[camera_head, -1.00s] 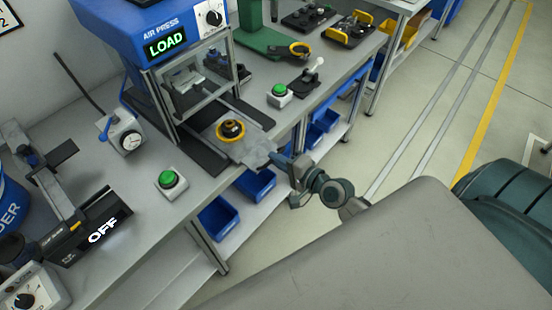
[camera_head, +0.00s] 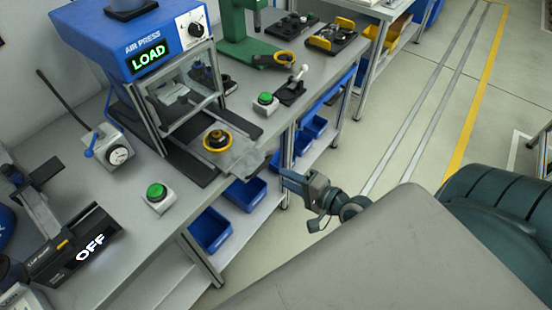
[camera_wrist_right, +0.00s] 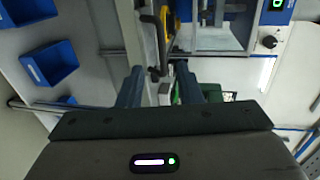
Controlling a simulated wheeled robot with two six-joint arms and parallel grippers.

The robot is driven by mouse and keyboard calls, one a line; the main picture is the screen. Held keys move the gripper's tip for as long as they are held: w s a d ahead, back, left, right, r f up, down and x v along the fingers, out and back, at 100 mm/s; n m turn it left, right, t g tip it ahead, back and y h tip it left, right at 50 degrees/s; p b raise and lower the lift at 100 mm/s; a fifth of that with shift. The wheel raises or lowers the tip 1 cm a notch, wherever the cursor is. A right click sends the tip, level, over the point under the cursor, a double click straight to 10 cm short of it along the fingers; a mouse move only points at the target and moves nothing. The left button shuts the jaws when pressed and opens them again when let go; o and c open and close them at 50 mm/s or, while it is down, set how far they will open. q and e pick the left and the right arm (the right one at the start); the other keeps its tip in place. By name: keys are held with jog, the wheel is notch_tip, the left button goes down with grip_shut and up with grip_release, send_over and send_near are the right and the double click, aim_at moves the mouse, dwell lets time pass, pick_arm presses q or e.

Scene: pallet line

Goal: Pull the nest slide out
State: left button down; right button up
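The nest slide (camera_head: 244,160) is a grey plate that sticks out of the front of the blue air press (camera_head: 130,40), over the bench edge. On it sits a round nest with a yellow ring (camera_head: 217,141) and a dark and brass centre, in front of the press frame. My right gripper (camera_head: 284,178) is just off the slide's outer end, with a small gap in the head view. In the right wrist view my right gripper (camera_wrist_right: 160,85) has its two fingers apart, with the slide's end ahead of them. My left gripper is not in view.
Green button boxes (camera_head: 157,197) and (camera_head: 265,104) flank the slide on the bench. A gauge box (camera_head: 113,150) stands left, a sealer showing OFF (camera_head: 85,250) nearer. Blue bins (camera_head: 210,230) sit on the shelf below.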

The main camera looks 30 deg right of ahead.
jog(key=shift+v, duration=1.75)
jog(key=s+d+f+n+g+h, duration=0.2)
jog(key=s+d+f, duration=0.1)
jog(key=f, duration=0.9)
jog(key=s+d+f+n+g+h+b, duration=0.15)
jog(key=d+f, duration=0.25)
jog(key=f, duration=0.8)
jog(key=s+d+f+n+g+h, duration=0.2)
jog(key=s+d+f+n+g, duration=0.1)
jog(key=f, duration=0.9)
jog(key=s+a+f+n+g, duration=0.3)
jog(key=s+a+f+n, duration=0.1)
jog(key=s+f, duration=0.6)
jog(key=s+a+f+n+g, duration=0.4)
jog(key=s+f, duration=0.6)
jog(key=s, duration=0.2)
jog(key=shift+s+h+b, duration=0.2)
jog(key=shift+h+b, duration=0.1)
jog(key=shift+h, duration=0.05)
